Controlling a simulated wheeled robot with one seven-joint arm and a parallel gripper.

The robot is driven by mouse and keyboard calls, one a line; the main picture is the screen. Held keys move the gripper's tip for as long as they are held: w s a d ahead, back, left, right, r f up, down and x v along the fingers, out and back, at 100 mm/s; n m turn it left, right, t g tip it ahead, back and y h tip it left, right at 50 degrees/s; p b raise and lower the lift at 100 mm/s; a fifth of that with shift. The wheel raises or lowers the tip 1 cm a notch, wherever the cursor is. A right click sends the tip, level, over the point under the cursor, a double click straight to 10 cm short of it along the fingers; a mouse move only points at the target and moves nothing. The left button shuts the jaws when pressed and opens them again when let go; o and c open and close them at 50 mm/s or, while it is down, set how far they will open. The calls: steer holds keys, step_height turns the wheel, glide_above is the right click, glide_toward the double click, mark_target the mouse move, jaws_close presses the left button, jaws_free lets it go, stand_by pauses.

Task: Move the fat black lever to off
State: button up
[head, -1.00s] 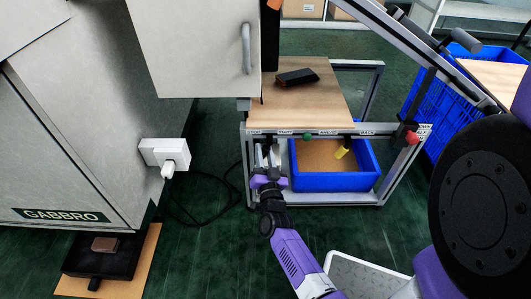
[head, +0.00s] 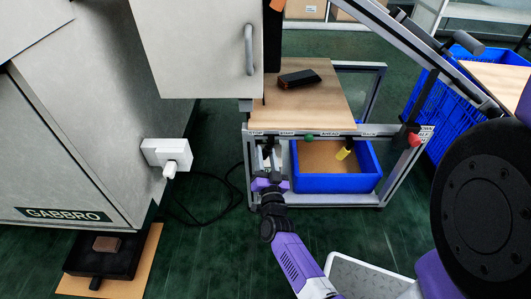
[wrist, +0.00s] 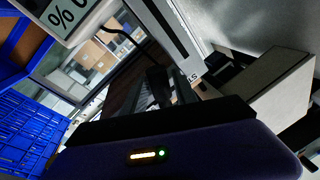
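The front rail (head: 300,133) of the small wooden-topped table carries a row of small labels, beginning with STOP and START at its left. My gripper (head: 268,158) points up at the rail's left end, just below START. Dark shapes show around its fingertips; I cannot tell whether one is the fat black lever or whether it touches them. The finger gap is too small to read. In the wrist view the rail (wrist: 172,28) runs close by with the letters ST, and dark parts lie beyond. No OFF label is readable.
A green knob (head: 308,138), a yellow-tipped lever (head: 343,153) and a red knob (head: 415,140) sit along the rail. A blue crate (head: 335,184) stands beneath. The grey GABBRO machine (head: 100,130) and a white plug box (head: 166,153) are at the left. A black object (head: 299,78) lies on the tabletop.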

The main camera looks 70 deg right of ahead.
steer(key=p+v, duration=0.1)
steer(key=v, duration=0.6)
stand_by(0.5)
steer(key=s+a+r+n+t+y, duration=0.2)
steer(key=a+r+n+t+y, duration=0.15)
steer(key=a, duration=0.55)
steer(key=s+a+r+n+t+y, duration=0.2)
steer(key=a+r+n+y, duration=0.25)
steer(key=a, duration=0.35)
steer(key=s+a+r+n+y, duration=0.4)
steer(key=s+a+n+y, duration=0.1)
steer(key=s+a, duration=0.15)
steer(key=s+a+r+n+y, duration=0.3)
steer(key=s+a+n+y, duration=0.1)
steer(key=s+a, duration=0.25)
step_height(320, 180, up, 32)
steer(key=p, duration=3.2)
steer(key=shift+w+a+r+g+p, duration=0.25)
steer(key=shift+g+p, duration=0.1)
